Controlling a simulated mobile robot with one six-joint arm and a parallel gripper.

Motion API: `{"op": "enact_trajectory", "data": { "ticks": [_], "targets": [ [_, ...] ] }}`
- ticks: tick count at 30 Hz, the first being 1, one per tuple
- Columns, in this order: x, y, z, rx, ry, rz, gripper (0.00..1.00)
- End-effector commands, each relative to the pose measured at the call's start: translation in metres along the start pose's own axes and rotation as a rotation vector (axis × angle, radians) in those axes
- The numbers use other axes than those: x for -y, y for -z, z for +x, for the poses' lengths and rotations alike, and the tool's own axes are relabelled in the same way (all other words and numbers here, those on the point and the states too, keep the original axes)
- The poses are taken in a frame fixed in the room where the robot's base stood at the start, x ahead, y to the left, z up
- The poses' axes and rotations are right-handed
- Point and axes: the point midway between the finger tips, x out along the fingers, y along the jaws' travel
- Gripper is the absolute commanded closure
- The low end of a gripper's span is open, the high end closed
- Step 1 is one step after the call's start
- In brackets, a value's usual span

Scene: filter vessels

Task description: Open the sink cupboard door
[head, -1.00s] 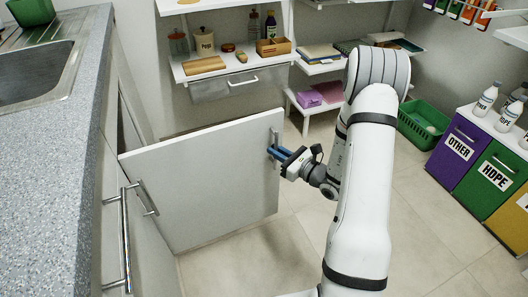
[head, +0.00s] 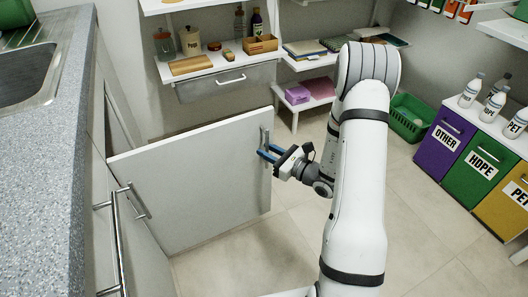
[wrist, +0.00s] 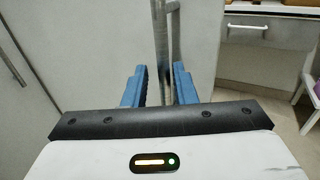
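The sink cupboard door (head: 195,185) is a pale grey panel standing swung out from the counter front. Its vertical bar handle (head: 264,148) is near the free edge at the right. My gripper (head: 268,153) is at this handle, with its blue fingers pointing at the door. In the wrist view, the two blue fingers (wrist: 160,85) are apart, with the metal handle (wrist: 165,45) showing between them. The fingers do not look closed on the bar. The cupboard's inside is mostly hidden behind the door.
The counter (head: 50,135) with a sink (head: 22,75) is at the left, with other bar handles (head: 120,240) below. A shelf unit with a drawer (head: 225,82) stands behind the door. Sorting bins (head: 478,165) and a green basket (head: 410,118) are at the right. Floor between is clear.

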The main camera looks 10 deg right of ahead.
Motion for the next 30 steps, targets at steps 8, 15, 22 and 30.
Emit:
{"op": "enact_trajectory", "data": {
  "ticks": [8, 15, 22, 30],
  "targets": [
    [0.0, -0.001, -0.045, -0.002, 0.005, 0.004, 0.75],
    [-0.002, 0.0, -0.072, -0.001, 0.0, 0.003, 0.75],
    [-0.003, 0.0, -0.076, 0.0, -0.002, 0.002, 0.75],
    [-0.003, 0.0, -0.076, 0.0, -0.002, 0.002, 0.75]
  ]
}}
